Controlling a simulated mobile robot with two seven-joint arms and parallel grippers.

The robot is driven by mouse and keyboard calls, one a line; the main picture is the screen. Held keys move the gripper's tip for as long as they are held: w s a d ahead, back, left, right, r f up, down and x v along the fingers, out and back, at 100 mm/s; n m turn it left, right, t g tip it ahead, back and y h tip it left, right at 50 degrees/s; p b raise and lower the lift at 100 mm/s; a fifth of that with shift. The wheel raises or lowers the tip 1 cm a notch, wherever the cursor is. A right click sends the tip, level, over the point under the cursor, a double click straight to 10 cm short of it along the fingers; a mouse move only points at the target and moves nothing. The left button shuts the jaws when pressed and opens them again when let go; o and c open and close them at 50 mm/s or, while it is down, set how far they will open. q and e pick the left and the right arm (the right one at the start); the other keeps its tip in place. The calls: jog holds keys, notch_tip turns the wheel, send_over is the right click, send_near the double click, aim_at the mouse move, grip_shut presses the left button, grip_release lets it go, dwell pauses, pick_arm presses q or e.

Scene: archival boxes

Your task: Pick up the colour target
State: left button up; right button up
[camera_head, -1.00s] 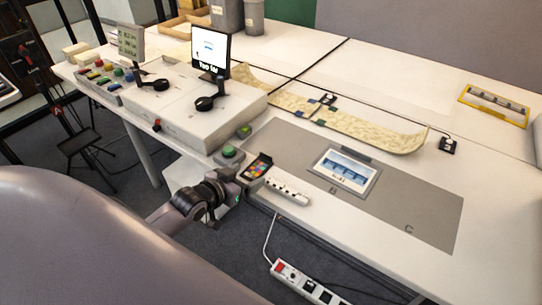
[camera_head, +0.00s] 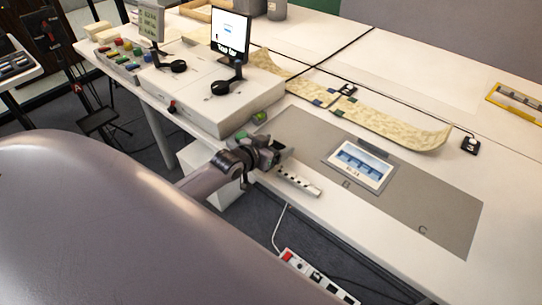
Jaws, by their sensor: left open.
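My left gripper (camera_head: 272,154) is over the front edge of the table, at the near left corner of the grey mat (camera_head: 420,210). It is open. The colour target, a small dark card with coloured patches, is hidden behind the gripper and wrist now. I cannot tell whether the fingers touch it. My right gripper is not in view.
A white strip (camera_head: 298,184) lies just right of the gripper. A framed picture card (camera_head: 359,165) lies on the mat. A long patterned scroll (camera_head: 390,122) lies behind. A white console with a screen (camera_head: 231,33) stands left. The mat's right part is clear.

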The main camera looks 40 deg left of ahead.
pick_arm(q)
jog(key=shift+w+f, duration=0.1)
jog(key=shift+w, duration=0.2)
jog(key=c, duration=1.1)
